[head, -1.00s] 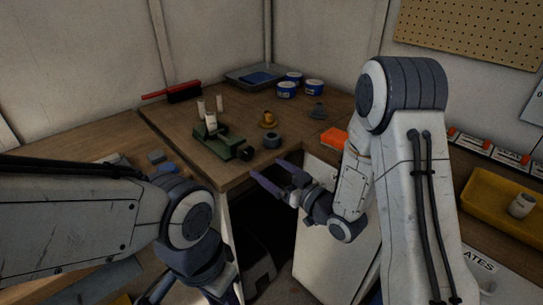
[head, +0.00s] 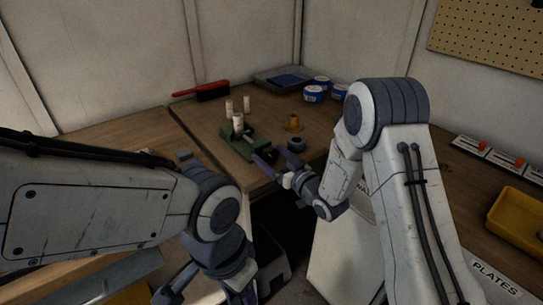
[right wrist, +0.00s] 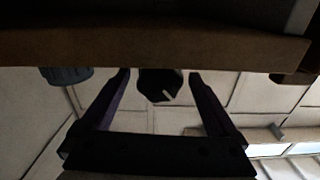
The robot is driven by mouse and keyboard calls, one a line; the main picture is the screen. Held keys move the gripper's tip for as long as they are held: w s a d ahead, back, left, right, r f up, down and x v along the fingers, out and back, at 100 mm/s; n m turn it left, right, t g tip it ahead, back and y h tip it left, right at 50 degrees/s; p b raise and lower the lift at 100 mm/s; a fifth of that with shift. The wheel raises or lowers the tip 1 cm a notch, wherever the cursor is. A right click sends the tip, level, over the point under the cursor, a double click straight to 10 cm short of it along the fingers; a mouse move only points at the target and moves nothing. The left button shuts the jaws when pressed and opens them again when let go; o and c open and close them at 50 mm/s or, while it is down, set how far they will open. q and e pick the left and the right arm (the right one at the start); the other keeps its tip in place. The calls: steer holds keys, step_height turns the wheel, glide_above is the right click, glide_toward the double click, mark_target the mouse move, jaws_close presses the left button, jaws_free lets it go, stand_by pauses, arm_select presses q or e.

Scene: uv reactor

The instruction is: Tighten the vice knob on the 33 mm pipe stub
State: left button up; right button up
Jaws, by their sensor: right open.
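The green vice (head: 236,146) stands near the front edge of the wooden bench. A white pipe stub (head: 238,124) stands upright at it, and two more white stubs (head: 229,108) stand close behind. I cannot read which is 33 mm. My right gripper (head: 272,159) is open at the bench edge, just right of the vice. In the right wrist view the dark vice knob (right wrist: 160,84) sits between the open fingers, with a gap on each side. In the head view the finger hides the knob. My left gripper (head: 200,292) is low at the bottom edge, partly cut off; its opening is unclear.
A dark ring (head: 296,144) and an orange-yellow cone-shaped part (head: 293,123) stand right of the vice. Blue-and-white tubs (head: 313,94), a grey tray (head: 268,80) and a red-handled brush (head: 208,92) lie farther back. A yellow bin (head: 515,222) is at far right.

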steer(key=c, duration=1.4)
steer(key=shift+o, duration=0.2)
steer(key=shift+m, duration=1.3)
steer(key=o, duration=1.4)
steer(key=shift+c, duration=0.2)
steer(key=b+v, duration=0.2)
steer(key=v, duration=0.8)
steer(key=shift+s+d, duration=0.2)
steer(key=shift+s, duration=0.05)
